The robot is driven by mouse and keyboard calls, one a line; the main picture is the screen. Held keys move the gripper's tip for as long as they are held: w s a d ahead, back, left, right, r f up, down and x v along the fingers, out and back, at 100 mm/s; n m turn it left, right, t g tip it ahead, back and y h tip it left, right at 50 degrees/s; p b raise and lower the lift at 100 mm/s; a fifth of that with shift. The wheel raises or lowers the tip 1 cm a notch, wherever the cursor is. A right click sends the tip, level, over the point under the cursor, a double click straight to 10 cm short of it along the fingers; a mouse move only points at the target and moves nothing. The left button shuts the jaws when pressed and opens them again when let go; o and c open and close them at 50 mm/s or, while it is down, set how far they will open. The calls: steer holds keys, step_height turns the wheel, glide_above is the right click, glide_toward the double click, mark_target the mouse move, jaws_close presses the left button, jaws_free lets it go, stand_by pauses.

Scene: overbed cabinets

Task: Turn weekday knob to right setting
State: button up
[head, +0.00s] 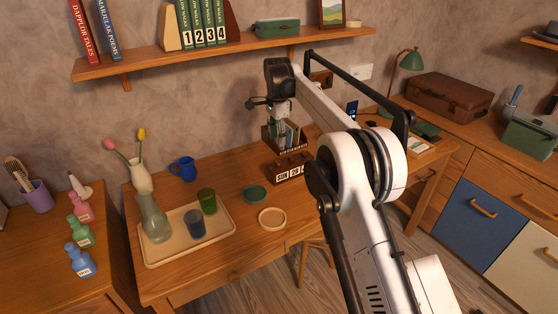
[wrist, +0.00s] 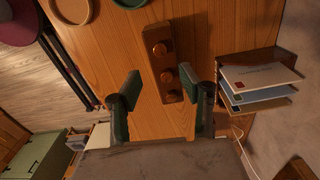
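A small wooden calendar block (head: 290,168) stands on the desk, its front showing white tiles with dark characters; the leftmost looks like a weekday, but the text is small. In the wrist view the block (wrist: 158,30) is seen from above, with round wooden knobs (wrist: 160,49) on it. Which one is the weekday knob I cannot tell. My gripper (wrist: 168,94) is open and empty, its two green-padded fingers apart on either side of the block's near end. No contact with a knob shows. In the head view my gripper (head: 272,106) hangs above and behind the block.
A letter holder (wrist: 255,65) with envelopes stands close to the right finger in the wrist view. A green dish (head: 255,193) and a pale round dish (head: 271,218) lie left of the block. A tray (head: 225,215) with a carafe and cups is farther left.

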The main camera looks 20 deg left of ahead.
mark_target(278, 161)
step_height(278, 161, down, 10)
steer(key=shift+f, duration=0.15)
stand_by(0.4)
jaws_close()
